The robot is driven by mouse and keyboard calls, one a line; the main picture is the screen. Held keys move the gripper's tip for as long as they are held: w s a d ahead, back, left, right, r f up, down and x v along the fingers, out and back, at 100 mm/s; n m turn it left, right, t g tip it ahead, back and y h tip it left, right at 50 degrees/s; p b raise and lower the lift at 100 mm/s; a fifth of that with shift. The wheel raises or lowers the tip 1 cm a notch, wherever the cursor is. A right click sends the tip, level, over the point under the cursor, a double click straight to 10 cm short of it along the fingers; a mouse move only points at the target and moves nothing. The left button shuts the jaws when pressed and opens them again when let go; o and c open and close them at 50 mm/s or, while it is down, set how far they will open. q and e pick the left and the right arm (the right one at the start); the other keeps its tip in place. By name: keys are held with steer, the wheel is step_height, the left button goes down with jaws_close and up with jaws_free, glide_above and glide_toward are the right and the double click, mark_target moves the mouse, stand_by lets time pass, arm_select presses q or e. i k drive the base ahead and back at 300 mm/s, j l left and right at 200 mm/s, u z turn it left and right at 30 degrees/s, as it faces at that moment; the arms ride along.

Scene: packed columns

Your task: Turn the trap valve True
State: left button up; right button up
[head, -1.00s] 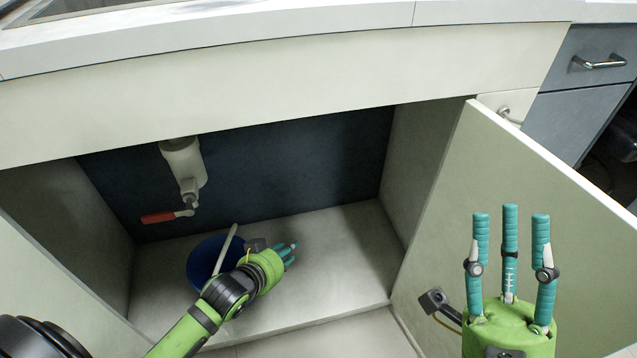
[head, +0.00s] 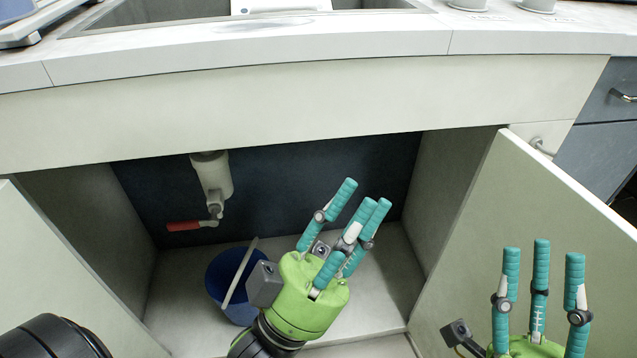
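The trap valve has a red lever handle (head: 184,226) that points left from the bottom of a white trap pipe (head: 212,178) under the sink. My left gripper (head: 350,212) is inside the cabinet opening, to the right of the valve and apart from it. Its teal fingers are spread and hold nothing. My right gripper (head: 541,275) is at the lower right in front of the open cabinet door. Its fingers point up, apart and empty.
A blue bucket (head: 222,278) with a pale handle stands on the cabinet floor below the valve, close to my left wrist. The right cabinet door (head: 470,250) stands open. A left door panel (head: 40,270) and the countertop (head: 250,40) border the opening.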

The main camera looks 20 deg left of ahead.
mark_target(213, 221)
steer(key=k+l+u, duration=0.1)
steer(key=u, duration=1.55)
steer(key=i+l+z, duration=0.1)
steer(key=z, duration=0.35)
